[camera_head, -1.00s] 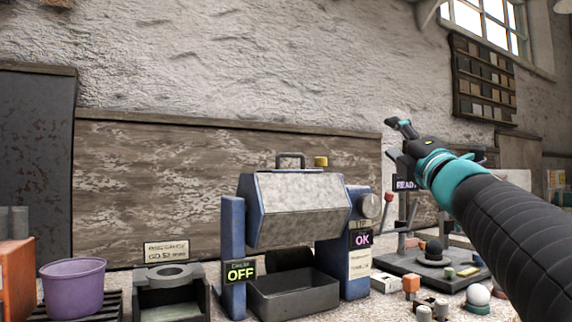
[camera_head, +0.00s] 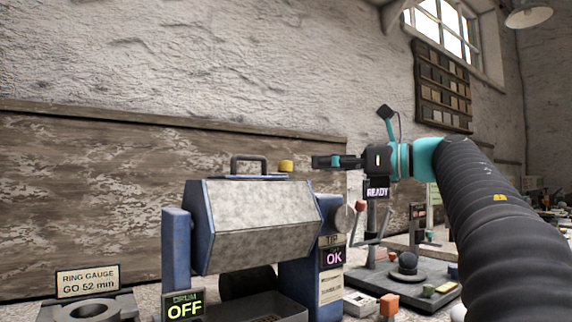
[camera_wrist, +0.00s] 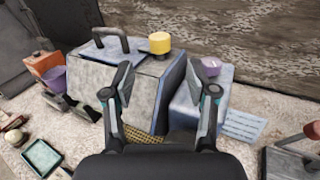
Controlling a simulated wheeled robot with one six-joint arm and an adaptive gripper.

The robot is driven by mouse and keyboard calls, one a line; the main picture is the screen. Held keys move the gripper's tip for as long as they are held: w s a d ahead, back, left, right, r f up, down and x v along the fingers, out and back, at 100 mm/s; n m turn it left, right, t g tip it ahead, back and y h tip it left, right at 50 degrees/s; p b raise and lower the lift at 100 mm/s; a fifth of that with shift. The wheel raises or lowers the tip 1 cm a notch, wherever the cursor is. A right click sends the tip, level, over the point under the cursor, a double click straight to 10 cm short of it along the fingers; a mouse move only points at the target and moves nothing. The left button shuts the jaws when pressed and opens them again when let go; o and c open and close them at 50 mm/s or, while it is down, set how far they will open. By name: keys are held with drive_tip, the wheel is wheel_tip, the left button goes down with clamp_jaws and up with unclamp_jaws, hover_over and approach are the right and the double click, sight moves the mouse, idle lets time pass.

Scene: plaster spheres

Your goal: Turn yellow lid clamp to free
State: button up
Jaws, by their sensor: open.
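The yellow lid clamp (camera_head: 286,166) is a small knob on top of the grey faceted drum (camera_head: 262,215), beside the dark lid handle (camera_head: 258,162). In the wrist view the clamp (camera_wrist: 160,43) stands ahead of and between my fingers, near the drum's right end. My gripper (camera_head: 318,161) is level and open, just right of the clamp in the head view and apart from it. In the wrist view my gripper (camera_wrist: 168,82) has its two fingers spread with nothing between them. Which way the clamp is turned cannot be told.
Blue posts hold the drum, with an OFF sign (camera_head: 184,306) at left and an OK sign (camera_head: 334,257) at right. A ring gauge (camera_head: 90,310) is at the left. A READY display (camera_head: 377,192) and a dark stand (camera_head: 395,285) are at the right.

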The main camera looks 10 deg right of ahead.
sight(285, 164)
drive_tip(key=p+x, duration=0.1)
drive_tip(key=x, duration=0.9)
drive_tip(key=shift+d, duration=0.1)
clamp_jaws()
